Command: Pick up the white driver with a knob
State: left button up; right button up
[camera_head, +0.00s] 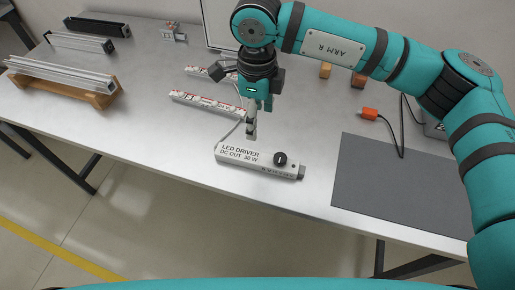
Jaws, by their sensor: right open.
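The white driver (236,161) lies near the front edge of the metal table. It is a long white box lettered "LED DRIVER DC OUT 30 W", with a black knob (280,159) near its right end. A thin cable leaves its left end and runs up behind it. My right gripper (252,133) points down just behind the driver, left of the knob. It is open and appears empty; its fingertips look apart from the driver, though the exact gap is hard to judge. My left gripper is not in view.
Two white printed strips (207,103) lie behind the driver. A dark grey mat (400,183) covers the right front of the table. An orange-tipped cable (369,114) lies behind the mat. Metal profiles on a wooden stand (101,98) are at left. The front left tabletop is clear.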

aim_at(255, 156)
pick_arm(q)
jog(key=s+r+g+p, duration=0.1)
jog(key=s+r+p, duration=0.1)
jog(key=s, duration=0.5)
pick_arm(e)
jog(key=f, duration=0.4)
jog(key=s+f, duration=0.1)
jog(key=f, duration=0.2)
notch_tip(255, 156, down, 4)
jog(key=shift+w+r+p, duration=0.15)
jog(key=shift+p, duration=0.3)
jog(key=shift+a+f+p, duration=0.1)
jog(key=shift+f+p, duration=0.25)
jog(key=f, duration=0.1)
jog(key=f+p, duration=0.1)
jog(key=f, duration=0.1)
jog(key=shift+w+a+f, duration=0.2)
jog(key=shift+w+f, duration=0.15)
jog(key=shift+f, duration=0.4)
jog(key=c, duration=0.9)
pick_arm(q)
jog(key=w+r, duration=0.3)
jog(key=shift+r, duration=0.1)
pick_arm(e)
grip_shut()
